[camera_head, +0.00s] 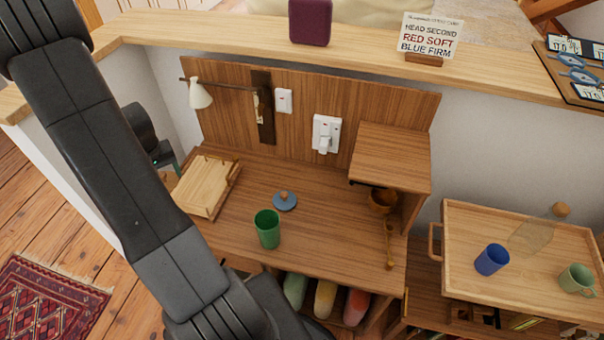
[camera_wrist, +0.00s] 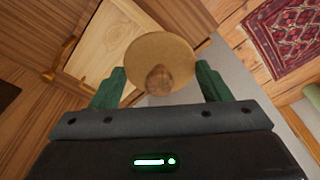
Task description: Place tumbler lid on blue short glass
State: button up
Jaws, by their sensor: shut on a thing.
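A tan round lid (camera_wrist: 150,48) with a brown wooden knob sits between the two green fingers of my gripper (camera_wrist: 160,76) in the wrist view. The fingers meet the lid's rim on both sides. In the head view my gripper (camera_head: 164,157) shows partly behind my arm, left of the desk's wooden tray; the lid cannot be made out there.
The side tray (camera_head: 461,275) also holds a clear corked bottle (camera_head: 535,233) and a pale green mug (camera_head: 577,279), near the blue glass. The desk's middle is mostly clear.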

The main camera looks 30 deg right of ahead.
aim_at(496, 255)
jog(key=k+l, duration=1.9)
jog(key=l, duration=0.2)
